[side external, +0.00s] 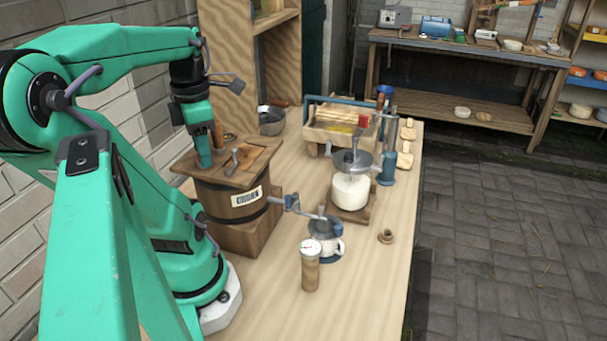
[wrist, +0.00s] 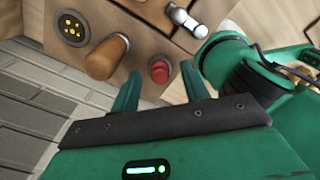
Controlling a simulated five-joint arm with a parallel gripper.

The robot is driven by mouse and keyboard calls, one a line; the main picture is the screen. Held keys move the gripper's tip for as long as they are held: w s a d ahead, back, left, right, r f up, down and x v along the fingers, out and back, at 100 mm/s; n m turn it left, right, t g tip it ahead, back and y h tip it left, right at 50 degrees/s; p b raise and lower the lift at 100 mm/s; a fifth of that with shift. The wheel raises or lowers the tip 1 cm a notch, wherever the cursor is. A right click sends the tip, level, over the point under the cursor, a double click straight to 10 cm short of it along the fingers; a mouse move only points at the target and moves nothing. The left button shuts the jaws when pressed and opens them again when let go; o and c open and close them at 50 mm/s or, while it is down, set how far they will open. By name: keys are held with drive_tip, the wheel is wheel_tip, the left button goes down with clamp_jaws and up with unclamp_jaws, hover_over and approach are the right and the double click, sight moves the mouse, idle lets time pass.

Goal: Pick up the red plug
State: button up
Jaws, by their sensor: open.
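The red plug (wrist: 159,70) is a short rounded red piece on the wooden churn lid. In the wrist view it shows between the tips of my gripper (wrist: 160,78). The two green fingers are apart, one on each side of it in the picture, and I see no clear contact. In the side external view my gripper (side external: 204,158) points down over the lid of the barrel churn (side external: 216,204). The red plug is not visible there, apparently hidden by the gripper.
On the lid beside the plug are a wooden peg (wrist: 107,56), a dark disc with yellow dots (wrist: 71,28) and a metal fitting (wrist: 187,20). On the bench, a separator (side external: 351,188), a gauge cylinder (side external: 310,267) and a wooden crate (side external: 338,135) stand to the right.

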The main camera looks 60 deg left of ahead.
drive_tip(key=shift+c, duration=0.5)
clamp_jaws()
drive_tip(key=shift+r, duration=2.1)
drive_tip(key=w+d+r, duration=0.5)
drive_tip(key=d+r, duration=0.1)
drive_tip(key=d, duration=0.4)
drive_tip(key=shift+w+r, duration=0.25)
drive_tip(key=shift+r, duration=0.1)
drive_tip(key=shift+d, duration=0.1)
drive_tip(key=shift+w, duration=0.15)
